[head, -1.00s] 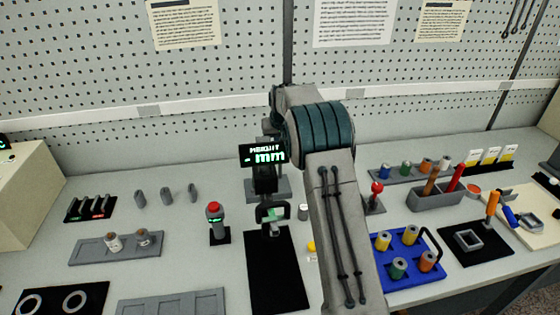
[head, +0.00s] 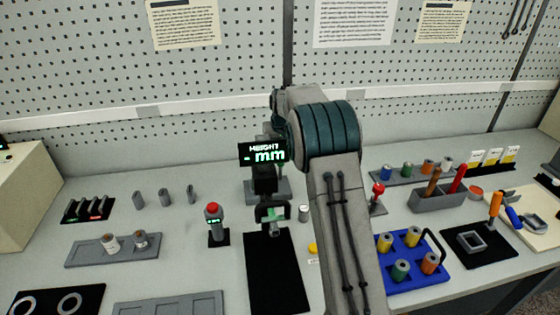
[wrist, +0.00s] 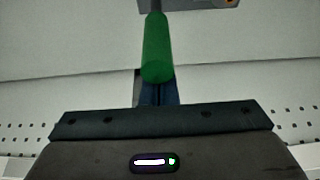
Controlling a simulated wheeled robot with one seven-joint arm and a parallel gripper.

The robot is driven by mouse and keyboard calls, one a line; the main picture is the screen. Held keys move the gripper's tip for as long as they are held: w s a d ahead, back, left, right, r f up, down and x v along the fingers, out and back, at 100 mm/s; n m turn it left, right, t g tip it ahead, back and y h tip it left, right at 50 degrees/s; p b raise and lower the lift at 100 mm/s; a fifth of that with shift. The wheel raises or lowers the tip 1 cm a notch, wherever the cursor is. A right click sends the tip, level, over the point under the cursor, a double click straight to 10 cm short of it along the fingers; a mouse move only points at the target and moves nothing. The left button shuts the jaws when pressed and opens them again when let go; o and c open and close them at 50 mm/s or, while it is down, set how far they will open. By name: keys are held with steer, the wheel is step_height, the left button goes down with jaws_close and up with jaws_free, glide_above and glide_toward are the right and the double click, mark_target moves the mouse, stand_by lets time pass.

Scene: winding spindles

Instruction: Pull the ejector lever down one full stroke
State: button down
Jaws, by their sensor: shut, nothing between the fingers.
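A green cylindrical handle on a thin grey rod, which looks like the ejector lever (wrist: 157,50), fills the upper middle of the wrist view. Its near end overlaps the dark fingers of my gripper (wrist: 157,93), which are shut with nothing between them. I cannot tell whether they touch the handle. In the head view, a small green part (head: 276,213) shows in a dark bracket-like shape below the black display (head: 263,153), which reads "HEIGHT - mm". My arm reaches up and over beside this display, and it hides part of the bench. My fingers are not clear there.
A black mat (head: 275,280) lies in front of the display. A red-topped post (head: 213,222) stands left, and a red-knobbed lever (head: 378,190) stands right. A blue tray (head: 412,268) with several spools is right of my arm. A grey tray (head: 85,252) lies left.

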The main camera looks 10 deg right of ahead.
steer(key=shift+s+f, duration=0.1)
steer(key=shift+s+b, duration=0.6)
steer(key=shift+b, duration=0.05)
steer(key=shift+s, duration=0.2)
steer(key=shift+s+b, duration=0.85)
steer(key=shift+s, duration=0.2)
steer(key=shift+s+f+b, duration=0.15)
steer(key=shift+s+b, duration=0.65)
